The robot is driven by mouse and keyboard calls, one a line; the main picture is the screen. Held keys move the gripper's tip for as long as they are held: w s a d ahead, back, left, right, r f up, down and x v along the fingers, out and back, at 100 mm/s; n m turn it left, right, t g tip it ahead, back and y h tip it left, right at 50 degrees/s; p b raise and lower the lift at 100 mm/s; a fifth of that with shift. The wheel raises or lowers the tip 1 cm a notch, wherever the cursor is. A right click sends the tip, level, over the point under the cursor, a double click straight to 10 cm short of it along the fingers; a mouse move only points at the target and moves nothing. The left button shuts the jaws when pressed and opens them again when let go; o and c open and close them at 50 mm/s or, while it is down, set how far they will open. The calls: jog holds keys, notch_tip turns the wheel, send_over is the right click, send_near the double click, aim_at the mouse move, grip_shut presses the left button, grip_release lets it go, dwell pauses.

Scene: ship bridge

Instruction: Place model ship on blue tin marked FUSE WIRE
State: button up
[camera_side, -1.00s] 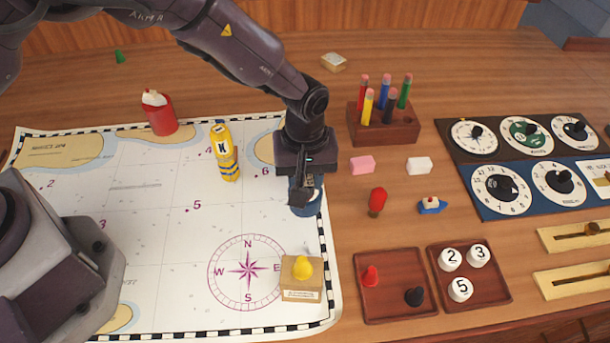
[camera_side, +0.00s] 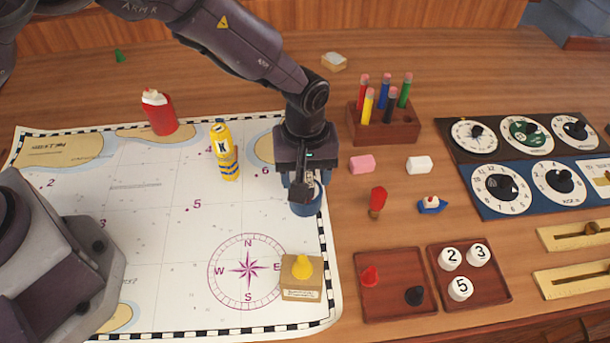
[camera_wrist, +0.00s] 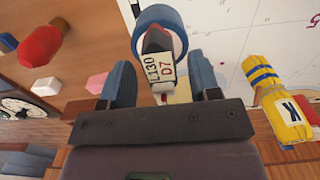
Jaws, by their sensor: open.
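The blue tin (camera_side: 306,208) stands at the right edge of the chart, directly under my gripper (camera_side: 302,190); I cannot read its marking. In the wrist view its blue rim (camera_wrist: 177,18) shows beyond my open gripper (camera_wrist: 162,92). Between the fingers, with a gap on each side, is a pointed dark red and grey piece (camera_wrist: 152,42) with a white part reading L130 D7. It looks like the model ship and overlaps the tin's top; I cannot tell whether it rests fully on it. In the side view my fingers mostly hide it.
A pencil block (camera_side: 385,130) stands behind.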

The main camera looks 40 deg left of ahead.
aim_at(305, 177)
jog(key=s+a+r+m+h, duration=0.1)
jog(key=a+r, duration=0.2)
jog(key=r, duration=0.7)
jog(key=s+a+r+m, duration=0.1)
jog(key=a+r, duration=0.2)
jog(key=r, duration=0.6)
jog(key=s+a+r+m+t, duration=0.2)
jog(key=s+a+r+m, duration=0.1)
jog(key=s+a+r, duration=0.2)
jog(key=s+a+r+m+t+y, duration=0.1)
jog(key=s+a+r+m+t, duration=0.2)
jog(key=s+a, duration=0.6)
jog(key=s+r+m, duration=0.1)
jog(key=s+r, duration=0.1)
jog(key=s, duration=0.2)
jog(key=shift+s+a+t, duration=0.3)
